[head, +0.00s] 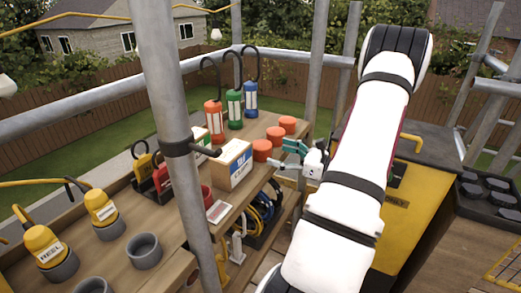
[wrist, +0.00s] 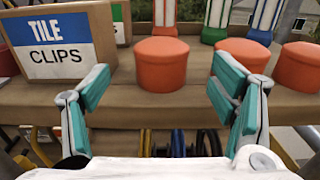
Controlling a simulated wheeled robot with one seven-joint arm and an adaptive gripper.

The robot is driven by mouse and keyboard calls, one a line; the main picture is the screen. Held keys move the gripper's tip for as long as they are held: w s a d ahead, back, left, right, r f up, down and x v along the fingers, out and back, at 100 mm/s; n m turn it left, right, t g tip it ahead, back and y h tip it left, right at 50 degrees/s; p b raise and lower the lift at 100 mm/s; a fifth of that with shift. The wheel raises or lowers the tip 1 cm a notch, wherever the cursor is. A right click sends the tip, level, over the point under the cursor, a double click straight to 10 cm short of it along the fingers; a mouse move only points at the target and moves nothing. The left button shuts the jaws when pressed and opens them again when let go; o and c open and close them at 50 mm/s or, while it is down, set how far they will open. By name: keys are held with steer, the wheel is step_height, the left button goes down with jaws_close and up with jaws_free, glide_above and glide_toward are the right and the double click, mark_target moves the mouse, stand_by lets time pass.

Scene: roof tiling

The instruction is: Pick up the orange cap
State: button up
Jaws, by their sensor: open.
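Three orange caps stand in a row on the wooden shelf: a near one (head: 262,151), a middle one (head: 275,135) and a far one (head: 287,123). In the wrist view they run left (wrist: 162,65), middle (wrist: 243,53) and right (wrist: 299,67). My gripper (head: 287,156), with teal finger pads, is open and empty at the shelf's front edge. In the wrist view my fingers (wrist: 162,88) are spread wide, with the left cap centred beyond the gap between them. The right finger overlaps part of the middle cap in the picture. No contact with a cap shows.
A "TILE CLIPS" box (head: 230,165) stands close left of the caps. Red, green and blue lanterns (head: 235,109) stand behind them. A grey scaffold pole (head: 178,145) rises in the foreground. Coiled cables (head: 262,212) lie on the lower shelf. A yellow cabinet (head: 405,205) is at right.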

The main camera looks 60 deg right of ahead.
mark_target(262, 146)
steer(key=shift+w+a+r+b, duration=0.1)
steer(key=shift+w+b, duration=0.15)
steer(key=shift+w, duration=1.5)
steer(key=shift+w+a+r+b, duration=0.1)
steer(key=shift+w+b, duration=0.15)
steer(key=shift+w, duration=1.5)
steer(key=c, duration=1.2)
